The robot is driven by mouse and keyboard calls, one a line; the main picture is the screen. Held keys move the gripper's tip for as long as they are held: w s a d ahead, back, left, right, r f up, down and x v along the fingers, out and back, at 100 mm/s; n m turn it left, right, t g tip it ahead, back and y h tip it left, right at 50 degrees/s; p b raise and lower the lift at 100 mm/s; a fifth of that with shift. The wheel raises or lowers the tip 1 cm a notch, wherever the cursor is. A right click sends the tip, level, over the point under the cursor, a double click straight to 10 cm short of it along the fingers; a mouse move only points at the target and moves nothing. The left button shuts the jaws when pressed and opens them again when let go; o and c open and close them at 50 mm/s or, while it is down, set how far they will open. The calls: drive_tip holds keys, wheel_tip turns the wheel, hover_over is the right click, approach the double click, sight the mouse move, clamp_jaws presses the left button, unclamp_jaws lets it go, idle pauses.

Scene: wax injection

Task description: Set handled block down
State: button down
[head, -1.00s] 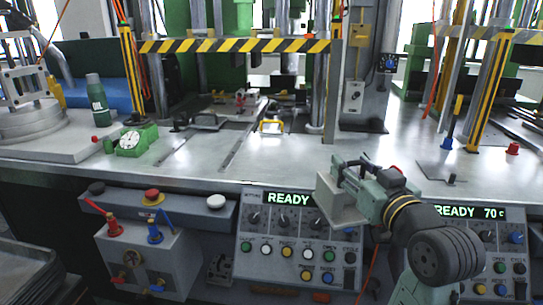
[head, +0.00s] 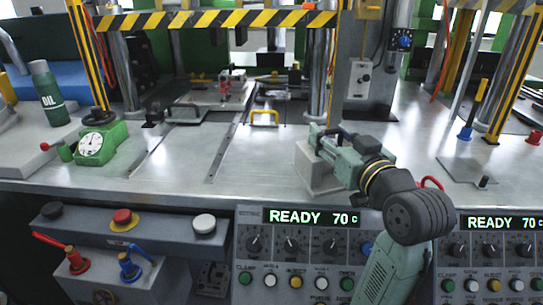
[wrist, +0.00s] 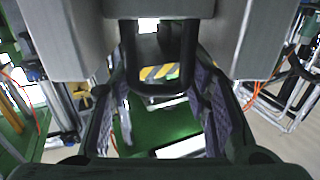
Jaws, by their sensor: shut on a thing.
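A light grey block (head: 313,172) is at the front edge of the metal worktop (head: 262,160), right of the middle in the head view. My gripper (head: 326,142) is shut on its handle, coming in from the right. In the wrist view the block's grey faces (wrist: 252,40) fill the top, and its dark handle loop (wrist: 160,97) sits between the two fingers of my gripper (wrist: 165,112). I cannot tell whether the block's underside touches the worktop. The fingers partly hide the handle in the head view.
The worktop left of the block is clear. A small yellow handle (head: 264,117) stands behind it, and a flat plate with a knob (head: 466,172) lies to the right. A green gauge (head: 96,143) and oil bottle (head: 48,95) are far left. Control panels (head: 300,245) are below the edge.

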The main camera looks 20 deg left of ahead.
drive_tip(key=w+a+f+p, duration=0.2)
drive_tip(key=w+a, duration=0.1)
drive_tip(key=a, duration=0.4)
drive_tip(key=w+a+f+p, duration=0.1)
drive_tip(key=w+a+f, duration=0.1)
drive_tip(key=a, duration=0.5)
drive_tip(key=shift+w+a+f+p, duration=0.15)
drive_tip(key=shift+w+f+p, duration=0.2)
drive_tip(key=shift+w, duration=0.5)
drive_tip(key=shift+f, duration=0.15)
drive_tip(key=c, duration=0.9)
unclamp_jaws()
drive_tip(key=shift+f, duration=0.1)
drive_tip(key=shift+o, duration=0.2)
